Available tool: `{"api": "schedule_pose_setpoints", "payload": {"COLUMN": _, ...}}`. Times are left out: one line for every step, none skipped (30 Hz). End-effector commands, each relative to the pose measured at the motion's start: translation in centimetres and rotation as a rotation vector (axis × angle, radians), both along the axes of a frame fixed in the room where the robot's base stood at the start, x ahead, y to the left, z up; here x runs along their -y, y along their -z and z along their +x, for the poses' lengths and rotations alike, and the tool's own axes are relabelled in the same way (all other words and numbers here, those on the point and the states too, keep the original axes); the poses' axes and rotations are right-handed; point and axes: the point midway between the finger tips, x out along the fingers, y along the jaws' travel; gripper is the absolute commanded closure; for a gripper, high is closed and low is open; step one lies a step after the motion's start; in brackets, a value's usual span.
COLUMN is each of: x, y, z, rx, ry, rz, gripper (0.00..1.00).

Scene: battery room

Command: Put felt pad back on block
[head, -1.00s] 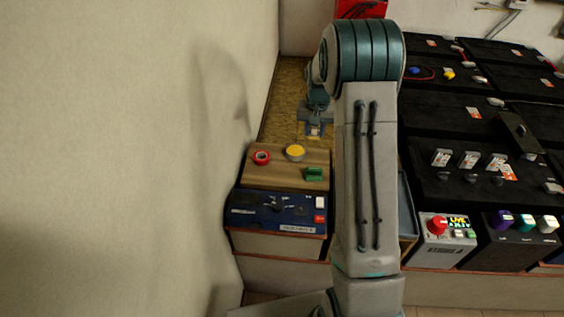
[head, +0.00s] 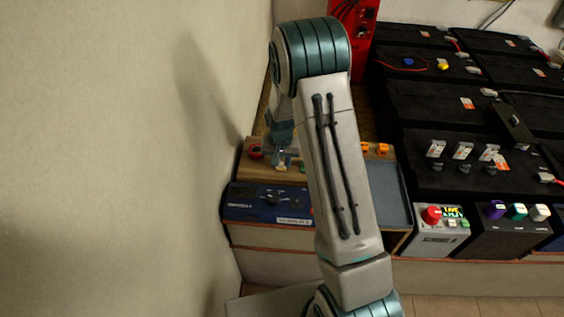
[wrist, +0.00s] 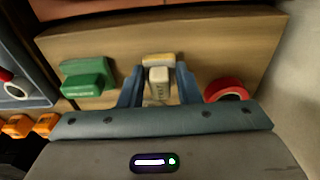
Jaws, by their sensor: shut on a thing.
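My gripper (wrist: 159,88) is shut on a small pale cream piece (wrist: 159,80) with faint dark marks, over a wooden board (wrist: 190,38). I cannot tell for sure whether this piece is the felt pad. A yellowish thing (wrist: 158,59) shows just beyond it, partly hidden; I cannot tell whether they touch. A green stepped block (wrist: 88,77) lies on the board left of my gripper in the wrist view. In the head view my gripper (head: 283,160) is low over the board, and my arm hides much of the area.
A red tape roll (wrist: 226,90) lies close right of my gripper in the wrist view. A blue battery case (head: 262,203) stands before the board. A grey tray (head: 393,195) and orange pieces (head: 382,150) are to the right. The wall (head: 120,150) is close at left.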

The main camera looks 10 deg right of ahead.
Motion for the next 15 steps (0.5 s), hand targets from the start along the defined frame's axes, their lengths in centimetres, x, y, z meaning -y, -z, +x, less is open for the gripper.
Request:
{"api": "schedule_pose_setpoints", "payload": {"x": 0.0, "y": 0.71, "z": -0.02, "rx": -0.001, "ry": 0.0, "rz": -0.001, "gripper": 0.91}}
{"api": "schedule_pose_setpoints", "payload": {"x": 0.01, "y": 0.94, "z": 0.0, "rx": -0.001, "ry": 0.0, "rz": 0.0, "gripper": 0.91}}
{"api": "schedule_pose_setpoints", "payload": {"x": 0.0, "y": 1.12, "z": 0.0, "rx": 0.0, "ry": 0.0, "rz": 0.0, "gripper": 0.91}}
{"api": "schedule_pose_setpoints", "payload": {"x": -0.01, "y": 1.15, "z": 0.02, "rx": 0.0, "ry": 0.0, "rz": 0.0, "gripper": 0.91}}
{"api": "schedule_pose_setpoints", "payload": {"x": 0.0, "y": 1.14, "z": 0.03, "rx": 0.001, "ry": 0.0, "rz": 0.0, "gripper": 0.91}}
{"api": "schedule_pose_setpoints", "payload": {"x": -0.01, "y": 1.11, "z": 0.03, "rx": 0.001, "ry": 0.0, "rz": 0.001, "gripper": 0.91}}
{"api": "schedule_pose_setpoints", "payload": {"x": -0.01, "y": 1.09, "z": 0.04, "rx": 0.001, "ry": 0.0, "rz": 0.001, "gripper": 0.91}}
{"api": "schedule_pose_setpoints", "payload": {"x": -0.01, "y": 1.09, "z": 0.04, "rx": 0.001, "ry": 0.0, "rz": 0.001, "gripper": 0.91}}
{"api": "schedule_pose_setpoints", "payload": {"x": -0.02, "y": 1.11, "z": 0.04, "rx": 0.001, "ry": 0.0, "rz": 0.001, "gripper": 0.91}}
{"api": "schedule_pose_setpoints", "payload": {"x": -0.01, "y": 1.16, "z": 0.03, "rx": 0.001, "ry": 0.0, "rz": 0.001, "gripper": 0.91}}
{"api": "schedule_pose_setpoints", "payload": {"x": -0.01, "y": 1.27, "z": 0.04, "rx": 0.001, "ry": 0.0, "rz": 0.001, "gripper": 0.91}}
{"api": "schedule_pose_setpoints", "payload": {"x": -0.02, "y": 1.44, "z": 0.04, "rx": 0.001, "ry": 0.0, "rz": 0.001, "gripper": 0.91}}
{"api": "schedule_pose_setpoints", "payload": {"x": -0.02, "y": 1.56, "z": 0.04, "rx": 0.001, "ry": 0.0, "rz": 0.001, "gripper": 0.91}}
{"api": "schedule_pose_setpoints", "payload": {"x": -0.02, "y": 1.38, "z": 0.04, "rx": 0.001, "ry": 0.0, "rz": 0.001, "gripper": 0.62}}
{"api": "schedule_pose_setpoints", "payload": {"x": -0.02, "y": 1.35, "z": 0.04, "rx": 0.001, "ry": 0.0, "rz": 0.001, "gripper": 0.51}}
